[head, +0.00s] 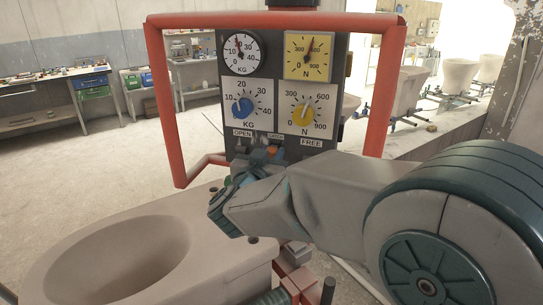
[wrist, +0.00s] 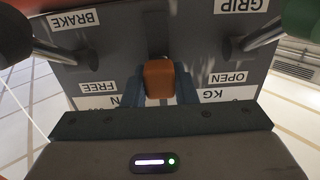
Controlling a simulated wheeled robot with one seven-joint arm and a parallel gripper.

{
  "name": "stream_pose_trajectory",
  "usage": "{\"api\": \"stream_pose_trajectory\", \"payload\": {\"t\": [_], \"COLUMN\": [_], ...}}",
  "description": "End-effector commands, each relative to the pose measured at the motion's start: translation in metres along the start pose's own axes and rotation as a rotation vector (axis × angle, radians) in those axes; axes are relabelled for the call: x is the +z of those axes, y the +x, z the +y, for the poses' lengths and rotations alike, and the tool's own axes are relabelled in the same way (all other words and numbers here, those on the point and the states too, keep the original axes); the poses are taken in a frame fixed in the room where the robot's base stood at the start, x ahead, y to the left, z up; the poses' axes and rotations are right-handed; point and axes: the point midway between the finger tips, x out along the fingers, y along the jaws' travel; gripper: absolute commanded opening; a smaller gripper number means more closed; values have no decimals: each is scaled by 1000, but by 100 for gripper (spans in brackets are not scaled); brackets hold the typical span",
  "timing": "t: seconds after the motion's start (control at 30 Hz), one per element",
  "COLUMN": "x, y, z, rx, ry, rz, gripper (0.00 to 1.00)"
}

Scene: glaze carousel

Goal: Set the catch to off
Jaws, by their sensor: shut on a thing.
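The catch is an orange-capped lever (wrist: 159,78) in the middle of the lower panel, between the OPEN/GRIP and FREE/BRAKE labels. Its orange cap shows in the head view (head: 272,150) below the dials. My gripper (wrist: 162,88) is shut on the cap, with one blue-grey finger on either side. In the head view my gripper reaches up to the panel's lower part and hides some of it. The lever's own off marking cannot be read.
The grey panel (head: 262,80) carries gauges, a blue knob (head: 242,107) and a yellow knob (head: 303,115), inside a red frame (head: 396,90). Two other metal levers flank the catch, left (wrist: 66,51) and right (wrist: 258,38) in the wrist view. A pale basin (head: 60,262) stands in front.

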Motion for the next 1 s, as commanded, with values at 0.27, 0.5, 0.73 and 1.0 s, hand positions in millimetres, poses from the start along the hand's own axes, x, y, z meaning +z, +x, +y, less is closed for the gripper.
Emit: {"api": "stream_pose_trajectory", "payload": {"t": [0.27,0.5,0.73,1.0], "x": [-6,-4,-3,-2], "y": [0,0,-8,-61], "z": [-1,0,-1,-1], "rx": [-1,0,-1,-5], "ry": [5,3,4,5], "rz": [13,10,9,10], "gripper": [28,47,47,47]}}
